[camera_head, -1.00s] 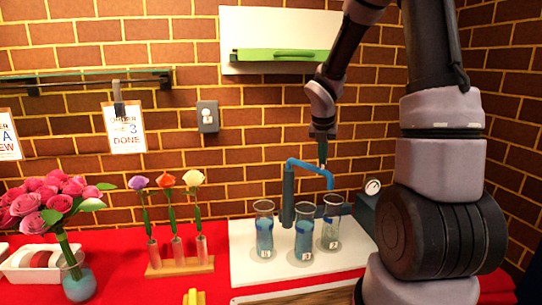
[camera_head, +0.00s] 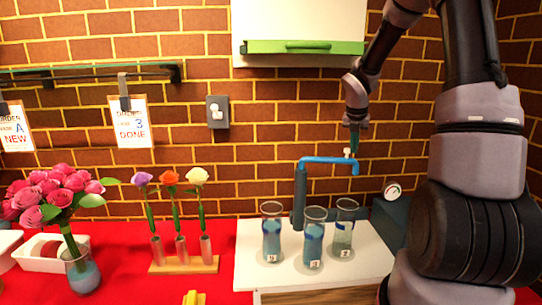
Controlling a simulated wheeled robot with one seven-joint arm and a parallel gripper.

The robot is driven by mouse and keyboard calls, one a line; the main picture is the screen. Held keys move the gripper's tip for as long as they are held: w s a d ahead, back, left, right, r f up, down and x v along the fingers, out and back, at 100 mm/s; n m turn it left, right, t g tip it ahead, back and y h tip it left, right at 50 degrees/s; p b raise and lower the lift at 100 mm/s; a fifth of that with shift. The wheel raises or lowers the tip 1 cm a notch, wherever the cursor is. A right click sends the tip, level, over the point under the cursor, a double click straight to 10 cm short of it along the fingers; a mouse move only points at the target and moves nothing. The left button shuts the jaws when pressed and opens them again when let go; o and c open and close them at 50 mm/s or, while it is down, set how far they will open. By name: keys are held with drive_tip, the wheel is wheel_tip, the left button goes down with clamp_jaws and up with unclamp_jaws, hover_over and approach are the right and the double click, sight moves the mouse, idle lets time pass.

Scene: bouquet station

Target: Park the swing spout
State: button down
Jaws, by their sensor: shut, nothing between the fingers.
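The blue swing spout (camera_head: 328,159) stands at the back of the white counter, on an upright blue post (camera_head: 300,195). Its arm points right, nearly level in the picture, and its down-turned tip is above and slightly right of the right-hand glass vase (camera_head: 345,222). A small white knob (camera_head: 347,153) stands on the spout arm near the tip. My gripper (camera_head: 354,148) points down right beside the knob, shut and empty. I cannot tell whether it touches the knob.
Two more glass vases, the left (camera_head: 271,235) and the middle one (camera_head: 314,240), hold blue water. A gauge (camera_head: 392,191) sits right of the spout. A green-edged white cabinet (camera_head: 300,25) hangs above. A flower rack (camera_head: 183,264) stands left on the red table.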

drive_tip(key=shift+w+d, duration=0.25)
drive_tip(key=shift+w, duration=0.7)
drive_tip(key=shift+s, duration=0.1)
